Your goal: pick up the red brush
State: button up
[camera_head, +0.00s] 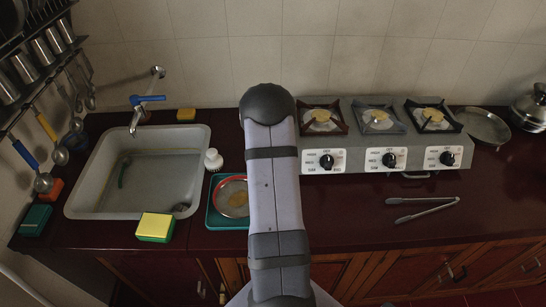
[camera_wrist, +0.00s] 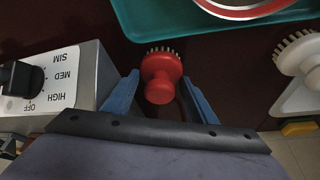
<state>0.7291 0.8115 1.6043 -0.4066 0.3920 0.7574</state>
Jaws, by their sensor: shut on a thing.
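The red brush (camera_wrist: 160,72) is in the wrist view, a round red head with a knob handle toward me and pale bristles along its far edge. My gripper (camera_wrist: 159,92) has its two blue fingers on either side of the brush and is shut on it. In the head view my arm hides both the brush and the gripper. Whether the brush touches the counter cannot be told.
The stove (camera_head: 380,140) stands close beside the gripper, its knob panel also in the wrist view (camera_wrist: 50,85). A teal tray (camera_head: 215,217) holding a red-rimmed plate (camera_head: 232,203) and a white brush (camera_head: 213,159) are near. Tongs (camera_head: 423,209) lie to the right. The sink (camera_head: 85,200) is left.

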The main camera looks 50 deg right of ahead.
notch_tip(320, 180, up, 10)
jog(key=b, duration=0.2)
jog(key=shift+f+b, duration=0.15)
jog(key=shift+b, duration=0.15)
